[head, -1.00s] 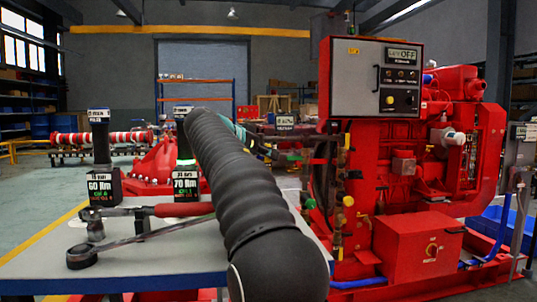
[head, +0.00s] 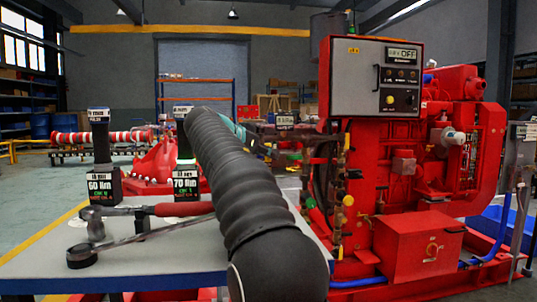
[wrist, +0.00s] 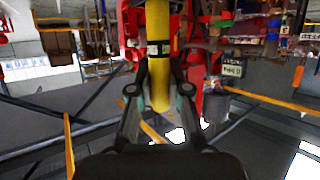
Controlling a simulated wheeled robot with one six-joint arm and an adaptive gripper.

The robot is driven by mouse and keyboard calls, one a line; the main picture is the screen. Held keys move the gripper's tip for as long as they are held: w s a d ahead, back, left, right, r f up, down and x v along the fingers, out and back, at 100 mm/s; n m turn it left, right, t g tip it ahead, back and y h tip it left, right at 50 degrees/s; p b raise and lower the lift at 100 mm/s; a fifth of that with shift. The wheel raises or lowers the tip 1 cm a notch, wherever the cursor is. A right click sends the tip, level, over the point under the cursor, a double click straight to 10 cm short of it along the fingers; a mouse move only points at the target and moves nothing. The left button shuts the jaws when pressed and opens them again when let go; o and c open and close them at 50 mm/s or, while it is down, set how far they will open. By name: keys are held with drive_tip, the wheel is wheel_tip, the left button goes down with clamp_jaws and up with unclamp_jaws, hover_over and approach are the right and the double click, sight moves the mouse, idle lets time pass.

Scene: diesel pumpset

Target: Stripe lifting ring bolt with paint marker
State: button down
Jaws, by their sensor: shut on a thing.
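In the wrist view my gripper (wrist: 159,80) is shut on a yellow paint marker (wrist: 158,22), a cylinder with a black band and a small white label. The marker lies along the gripper's line, and its far end runs out of the top of the picture. In the head view my gripper and the marker are hidden behind my black ribbed arm. I cannot make out the lifting ring bolt in either view, and I cannot tell whether the marker touches anything.
A grey table (head: 160,262) carries a red-handled wrench (head: 184,209), a ring-ended tool (head: 82,256) and labelled 60 Nm (head: 102,187) and 70 Nm (head: 186,184) blocks. The red engine set (head: 400,150) with its control box (head: 371,75) stands right. Floor shows at left.

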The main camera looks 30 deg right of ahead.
drive_tip(key=shift+f+b, duration=0.4)
drive_tip(key=shift+f, duration=0.55)
drive_tip(key=c, duration=1)
unclamp_jaws()
drive_tip(key=shift+c, duration=0.2)
drive_tip(key=v, duration=1.2)
